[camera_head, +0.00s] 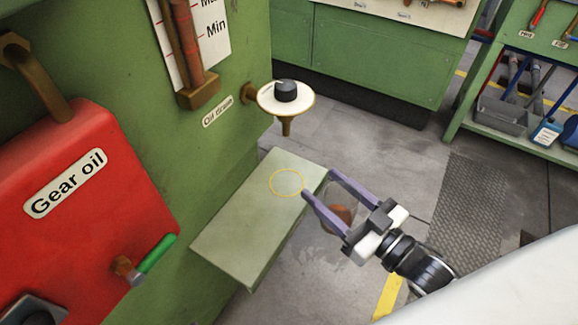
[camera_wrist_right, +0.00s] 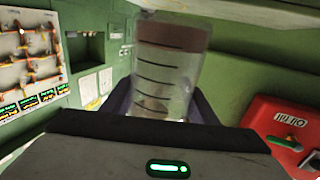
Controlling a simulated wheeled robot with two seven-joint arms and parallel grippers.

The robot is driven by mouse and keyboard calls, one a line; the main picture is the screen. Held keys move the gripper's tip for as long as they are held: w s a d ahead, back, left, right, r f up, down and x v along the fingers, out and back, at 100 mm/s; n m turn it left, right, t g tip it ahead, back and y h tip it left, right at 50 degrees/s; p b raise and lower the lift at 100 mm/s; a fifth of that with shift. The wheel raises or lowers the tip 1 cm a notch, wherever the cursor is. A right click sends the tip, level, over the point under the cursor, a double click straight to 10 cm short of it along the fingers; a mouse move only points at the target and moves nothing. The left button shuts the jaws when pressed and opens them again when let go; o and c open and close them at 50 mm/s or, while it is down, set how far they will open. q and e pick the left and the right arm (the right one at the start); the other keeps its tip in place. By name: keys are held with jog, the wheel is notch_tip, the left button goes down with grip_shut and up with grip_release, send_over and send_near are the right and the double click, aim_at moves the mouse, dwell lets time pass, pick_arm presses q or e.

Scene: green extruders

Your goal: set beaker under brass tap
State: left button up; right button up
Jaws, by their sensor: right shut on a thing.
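The brass tap (camera_head: 286,125) sticks out from the green machine wall, with a white round plate and black knob on top and its spout pointing down. Below it is a green shelf (camera_head: 235,235) with a yellow circle (camera_head: 287,183) marked near its far end. My right gripper (camera_head: 318,182) is shut on a clear beaker (camera_head: 342,196), to the right of the shelf's edge and of the circle. In the right wrist view the beaker (camera_wrist_right: 168,72) shows dark graduation lines and a brownish band. Its height relative to the shelf is hard to tell. My left gripper is not in view.
A red gear oil tank (camera_head: 85,215) with a green-handled valve (camera_head: 155,254) stands at the left. A brass-framed level gauge (camera_head: 190,60) hangs on the wall. A green rack (camera_head: 520,155) with tools is at the far right. The shelf top looks bare.

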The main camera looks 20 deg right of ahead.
jog(key=shift+d+r, duration=0.15)
jog(key=shift+d, duration=0.3)
jog(key=f+b+x, duration=0.1)
jog(key=x, duration=0.5)
jog(key=f+b+x, duration=0.1)
jog(key=x, duration=0.4)
jog(key=f+x, duration=0.1)
jog(key=x, duration=0.5)
jog(key=shift+w+a+b, duration=0.2)
jog(key=shift+w+b, duration=0.05)
jog(key=shift+b, duration=0.15)
jog(key=shift+f, duration=0.4)
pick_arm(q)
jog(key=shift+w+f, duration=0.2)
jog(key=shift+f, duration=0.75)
pick_arm(e)
jog(key=shift+r, duration=0.1)
